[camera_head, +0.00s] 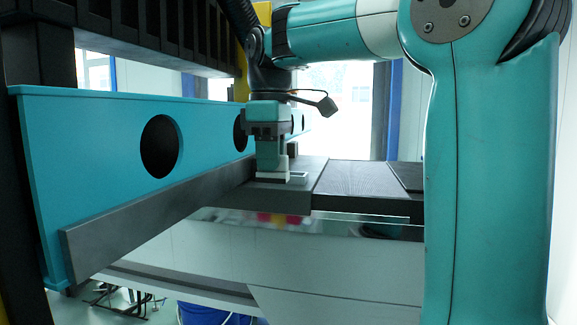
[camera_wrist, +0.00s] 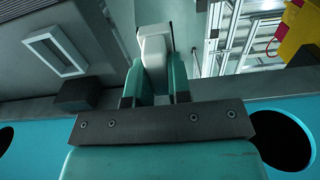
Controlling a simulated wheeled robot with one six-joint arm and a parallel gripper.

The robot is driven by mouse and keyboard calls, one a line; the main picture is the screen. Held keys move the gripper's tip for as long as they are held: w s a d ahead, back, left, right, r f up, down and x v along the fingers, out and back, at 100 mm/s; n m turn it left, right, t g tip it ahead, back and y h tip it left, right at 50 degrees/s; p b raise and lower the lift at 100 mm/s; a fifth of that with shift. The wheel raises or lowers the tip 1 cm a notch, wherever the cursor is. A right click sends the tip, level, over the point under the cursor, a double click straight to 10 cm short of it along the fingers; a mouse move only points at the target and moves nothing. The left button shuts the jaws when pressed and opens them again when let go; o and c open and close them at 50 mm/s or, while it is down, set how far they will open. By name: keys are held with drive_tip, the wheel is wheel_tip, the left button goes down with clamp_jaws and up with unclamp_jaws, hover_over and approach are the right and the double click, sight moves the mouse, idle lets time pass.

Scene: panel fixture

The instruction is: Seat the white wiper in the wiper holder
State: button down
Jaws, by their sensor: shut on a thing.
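The white wiper (camera_wrist: 154,52) is held between the two teal fingers of my gripper (camera_wrist: 158,82) in the wrist view. In the head view my gripper (camera_head: 270,160) points down, with the pale wiper (camera_head: 271,180) at its lower end, close above or at the grey ledge; I cannot tell if it touches. The holder appears to be a pale-rimmed rectangular recess (camera_wrist: 73,47) in the grey surface, left of the wiper in the wrist view. In the head view its rim (camera_head: 299,176) lies just right of the wiper. The recess looks empty.
A teal panel (camera_head: 90,150) with round holes stands left of and behind my gripper. A small dark block (camera_wrist: 77,95) sits beside the recess, near the panel. A grey bar (camera_head: 150,220) runs along the panel's front. Dark flat surface (camera_head: 360,180) extends right.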

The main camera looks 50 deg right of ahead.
drive_tip(key=w+d+p, duration=0.2)
drive_tip(key=d, duration=0.2)
drive_tip(key=w+d+p, duration=0.2)
drive_tip(key=w+d, duration=0.1)
drive_tip(key=d, duration=0.1)
drive_tip(key=w+d+p, duration=0.2)
drive_tip(key=d, duration=0.2)
drive_tip(key=shift+w+d, duration=0.15)
drive_tip(key=shift+w, duration=0.1)
drive_tip(key=f, duration=0.1)
drive_tip(key=p, duration=0.1)
drive_tip(key=f, duration=0.1)
drive_tip(key=shift+w+d+f+p, duration=0.1)
drive_tip(key=shift+d+f+p, duration=0.15)
drive_tip(key=shift+f+p, duration=0.1)
drive_tip(key=shift+f, duration=0.45)
drive_tip(key=shift+f, duration=0.15)
drive_tip(key=c, duration=1.1)
unclamp_jaws()
drive_tip(key=shift+o, duration=0.2)
wheel_tip(320, 180, up, 12)
drive_tip(key=shift+b, duration=0.3)
